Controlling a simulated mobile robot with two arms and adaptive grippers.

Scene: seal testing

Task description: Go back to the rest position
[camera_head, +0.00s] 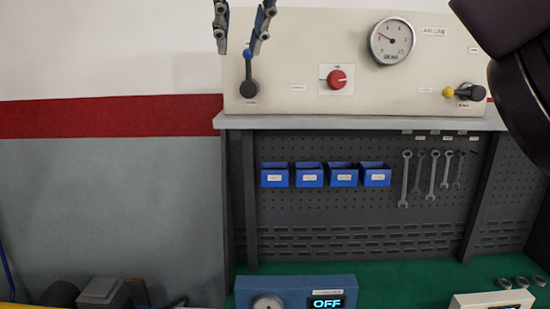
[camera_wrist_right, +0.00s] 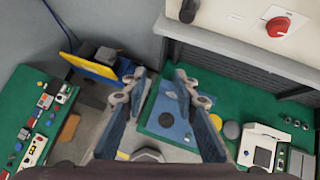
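My right gripper (camera_head: 238,45) hangs in at the top of the head view, with its two fingers apart and nothing between them. It appears in front of the cream panel's left end, just above a lever with a blue tip (camera_head: 248,72); whether it touches the lever cannot be told. In the right wrist view its fingers (camera_wrist_right: 161,76) are also spread and empty, above the green bench and a blue device. A dark part of my own arm fills the top right of the head view. My left gripper is in neither view.
The cream panel (camera_head: 285,62) carries a gauge (camera_head: 391,41), a red knob (camera_head: 337,79) and a yellow-tipped lever (camera_head: 463,92). Below are blue bins (camera_head: 309,175), wrenches (camera_head: 404,180) and a blue box reading OFF (camera_head: 296,287). A second green bench (camera_wrist_right: 42,115) stands left in the wrist view.

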